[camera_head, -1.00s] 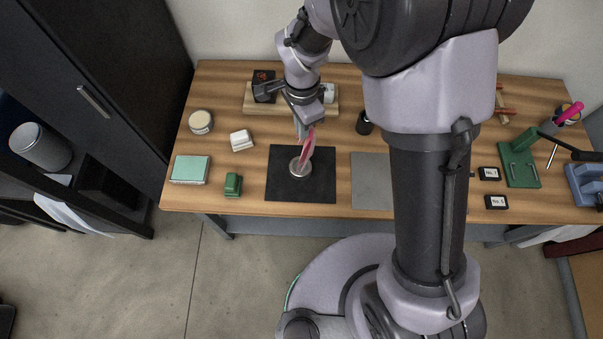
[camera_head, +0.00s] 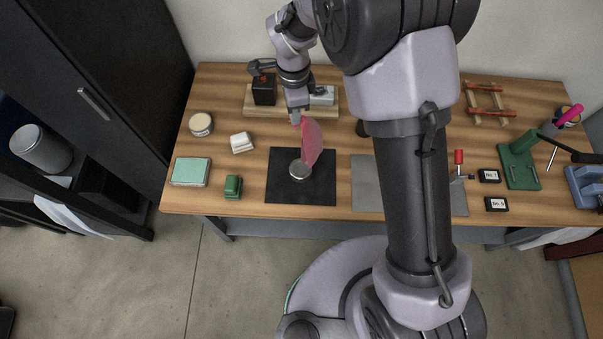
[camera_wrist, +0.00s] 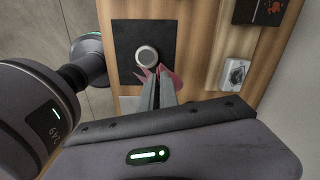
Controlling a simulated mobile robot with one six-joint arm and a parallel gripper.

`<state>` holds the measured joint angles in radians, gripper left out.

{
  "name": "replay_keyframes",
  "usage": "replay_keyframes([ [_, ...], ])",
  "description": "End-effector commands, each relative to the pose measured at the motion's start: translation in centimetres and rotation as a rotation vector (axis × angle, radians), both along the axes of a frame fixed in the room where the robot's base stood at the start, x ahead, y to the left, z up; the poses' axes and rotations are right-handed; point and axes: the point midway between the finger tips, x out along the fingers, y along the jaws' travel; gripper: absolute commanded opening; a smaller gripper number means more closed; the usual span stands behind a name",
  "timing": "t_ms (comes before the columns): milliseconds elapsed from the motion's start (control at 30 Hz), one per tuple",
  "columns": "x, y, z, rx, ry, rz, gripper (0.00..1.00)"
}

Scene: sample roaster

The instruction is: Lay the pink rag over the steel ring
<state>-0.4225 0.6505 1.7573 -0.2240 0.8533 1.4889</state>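The steel ring (camera_head: 300,170) lies on the black mat (camera_head: 318,190); in the wrist view the ring (camera_wrist: 147,57) is just beyond the fingertips. The pink rag (camera_head: 312,143) hangs from my gripper (camera_head: 299,119), behind and slightly right of the ring, its lower edge close to the ring's right side. Whether it touches the ring I cannot tell. In the wrist view my gripper's fingers (camera_wrist: 157,78) are together, with rag folds (camera_wrist: 172,82) sticking out on both sides.
A grey mat (camera_head: 369,180) lies to the right. A green block (camera_head: 233,186), a white block (camera_head: 241,142), a round tin (camera_head: 201,123) and a mint-topped box (camera_head: 190,171) stand to the left. A wooden board (camera_head: 252,104) with items is behind.

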Motion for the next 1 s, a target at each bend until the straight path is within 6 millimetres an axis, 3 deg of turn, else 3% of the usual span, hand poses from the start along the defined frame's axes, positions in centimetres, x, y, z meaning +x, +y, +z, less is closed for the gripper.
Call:
replay_keyframes([
  [200,5.6,2.4,-0.5,0.001,0.0,-0.334,0.0],
  [300,7.4,3.1,-1.0,-0.002,0.004,-0.468,0.0],
  [533,3.7,1.5,-6.4,-0.003,0.005,-0.458,0.0],
  [733,-1.4,-0.6,-7.5,-0.002,0.004,-0.457,0.0],
  [1000,-6.8,-2.8,-12.6,-0.003,0.005,-0.456,0.0],
])
